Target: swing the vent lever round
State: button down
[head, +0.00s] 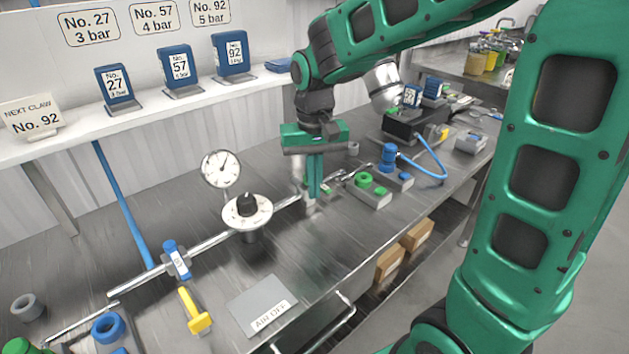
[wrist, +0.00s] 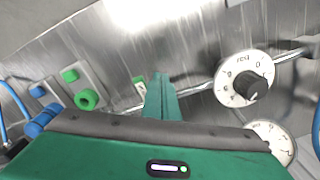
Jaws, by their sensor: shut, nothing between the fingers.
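My gripper (head: 314,196) points down over the bench beside the right end of the metal pipe (head: 210,244), its green fingers together and empty. The fingers also show in the wrist view (wrist: 162,80). No vent lever is plain to me: the pipe's end is partly hidden behind the fingers. A small white and green tag (wrist: 139,84) shows just left of the fingertips in the wrist view. I cannot tell whether the fingers touch the pipe or a lever. A lever with a blue handle (head: 176,260) sits on the pipe's left part.
A dial with a black knob (head: 247,208) and a round gauge (head: 221,168) stand left of my gripper. A block with green fittings (head: 369,190) and a blue fitting (head: 389,156) with a hose stand right. A yellow-handled piece (head: 195,312) lies in front.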

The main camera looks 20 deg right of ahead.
jog(key=shift+w+d, duration=0.2)
jog(key=shift+d, duration=0.35)
jog(key=shift+w+d, duration=0.15)
jog(key=shift+d, duration=0.4)
jog(key=shift+w+d, duration=0.2)
jog(key=shift+d, duration=0.35)
jog(key=shift+w+d, duration=0.2)
jog(key=shift+d, duration=0.3)
jog(key=shift+w+d, duration=0.7)
jog(key=shift+d, duration=0.2)
jog(key=shift+w+d, duration=0.6)
jog(key=shift+w, duration=0.45)
